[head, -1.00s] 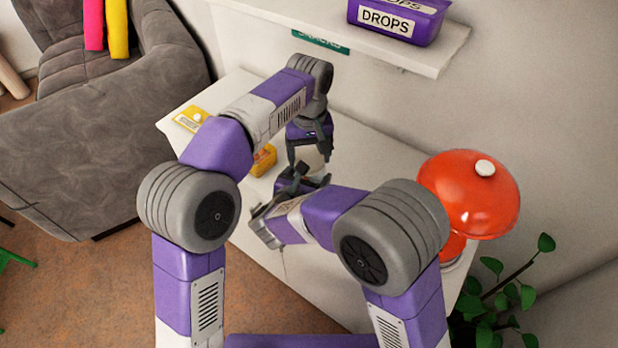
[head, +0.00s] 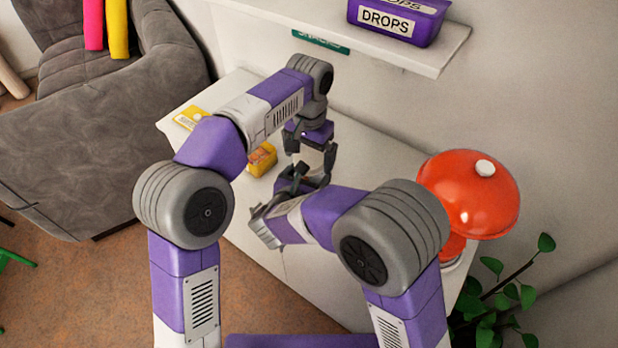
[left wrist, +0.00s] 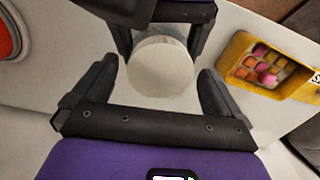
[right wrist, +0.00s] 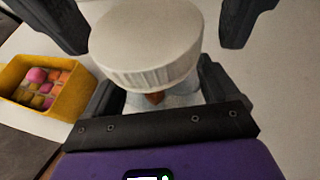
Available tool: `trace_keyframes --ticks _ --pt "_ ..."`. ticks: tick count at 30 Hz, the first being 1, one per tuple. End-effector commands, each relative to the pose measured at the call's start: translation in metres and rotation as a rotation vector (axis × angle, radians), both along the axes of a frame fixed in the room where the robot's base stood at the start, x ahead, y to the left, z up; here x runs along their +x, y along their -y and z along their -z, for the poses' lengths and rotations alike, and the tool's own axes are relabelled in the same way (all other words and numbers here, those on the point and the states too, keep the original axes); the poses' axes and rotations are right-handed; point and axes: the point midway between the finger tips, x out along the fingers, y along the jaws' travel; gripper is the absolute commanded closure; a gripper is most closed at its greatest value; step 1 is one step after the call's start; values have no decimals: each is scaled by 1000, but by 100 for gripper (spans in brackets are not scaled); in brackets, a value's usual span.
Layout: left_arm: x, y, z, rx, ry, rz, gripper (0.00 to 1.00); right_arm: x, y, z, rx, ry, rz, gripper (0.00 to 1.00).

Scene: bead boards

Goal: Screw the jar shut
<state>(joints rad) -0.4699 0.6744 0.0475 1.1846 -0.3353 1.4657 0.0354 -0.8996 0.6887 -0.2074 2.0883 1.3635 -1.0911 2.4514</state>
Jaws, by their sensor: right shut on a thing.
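The jar is clear (right wrist: 183,98) with something brown-orange inside, and a broad white ribbed lid (right wrist: 145,45) sits on its top. The round lid top also shows in the left wrist view (left wrist: 160,66). My right gripper (right wrist: 160,96) is shut on the jar body below the lid. My left gripper (head: 310,158) points down over the jar. Its fingers are open, one on each side of the lid, with a gap on both sides. How tightly the lid sits is not clear. In the head view my grippers mostly hide the jar.
A yellow box of sweets (right wrist: 24,112) stands on the white counter (head: 375,150), left of the grippers in the head view. A yellow card (head: 188,118) lies at the far left. A red lamp (head: 470,195) stands at right. A shelf (head: 430,55) with a purple DROPS bin (head: 398,20) overhangs.

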Motion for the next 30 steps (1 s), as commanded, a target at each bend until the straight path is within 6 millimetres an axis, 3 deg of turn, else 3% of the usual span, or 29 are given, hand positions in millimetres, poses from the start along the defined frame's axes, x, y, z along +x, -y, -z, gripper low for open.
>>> trace_keyframes --ticks 8,18,30 --pt "0 0 -3 -1 2 -1 1 0 0 -1 0 2 0 97" --pt "1 0 -42 -1 2 -2 1 0 0 -1 0 2 0 97" --pt "0 0 -45 1 -2 -9 4 0 0 -1 0 2 0 97"
